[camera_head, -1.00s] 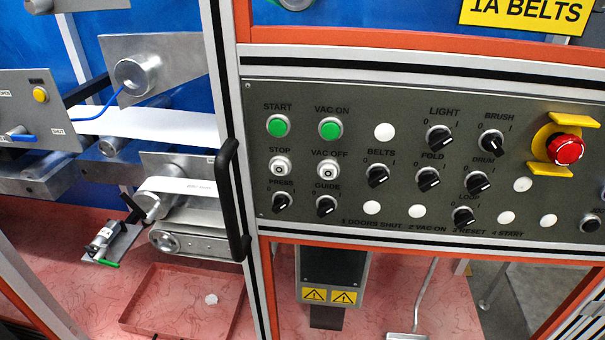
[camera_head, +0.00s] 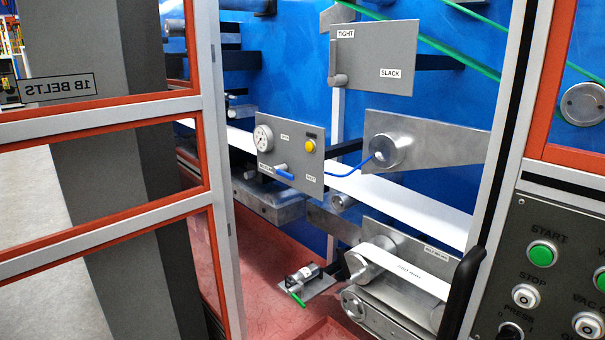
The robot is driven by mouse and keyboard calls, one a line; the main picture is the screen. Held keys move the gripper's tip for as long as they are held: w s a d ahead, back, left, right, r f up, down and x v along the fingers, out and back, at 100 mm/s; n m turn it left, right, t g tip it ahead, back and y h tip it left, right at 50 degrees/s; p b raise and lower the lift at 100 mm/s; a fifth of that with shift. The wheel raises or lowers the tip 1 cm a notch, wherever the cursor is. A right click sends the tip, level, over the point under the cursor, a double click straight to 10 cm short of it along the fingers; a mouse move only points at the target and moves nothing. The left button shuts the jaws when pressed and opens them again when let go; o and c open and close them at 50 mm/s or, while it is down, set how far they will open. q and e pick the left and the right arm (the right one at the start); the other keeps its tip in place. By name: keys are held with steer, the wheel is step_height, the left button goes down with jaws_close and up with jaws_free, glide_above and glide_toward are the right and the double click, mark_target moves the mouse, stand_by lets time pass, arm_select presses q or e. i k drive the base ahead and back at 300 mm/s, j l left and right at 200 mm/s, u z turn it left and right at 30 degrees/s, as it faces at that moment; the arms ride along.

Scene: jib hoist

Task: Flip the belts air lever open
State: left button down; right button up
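A blue-handled lever (camera_head: 285,175) sits low on a grey gauge panel (camera_head: 290,188) inside the machine, in the middle of the head view. Its handle points to the right, toward the small label at the lower right, which read SHUT in the earlier frame. A label on the lever's left is too small to read surely. The panel also bears a round dial gauge (camera_head: 263,138) and a yellow button (camera_head: 308,146). A second valve with a green handle (camera_head: 298,300) lies lower down, on a small plate near the red floor. Neither of my grippers is in view.
An open framed door (camera_head: 215,150) marked 1B BELTS stands on the left. A post with a black handle (camera_head: 461,290) and the control panel (camera_head: 545,215) stand on the right. Rollers with a white web (camera_head: 410,205) and a TIGHT/SLACK plate (camera_head: 375,58) are inside.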

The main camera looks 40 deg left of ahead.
mark_target(281, 170)
steer(key=u, duration=1.4)
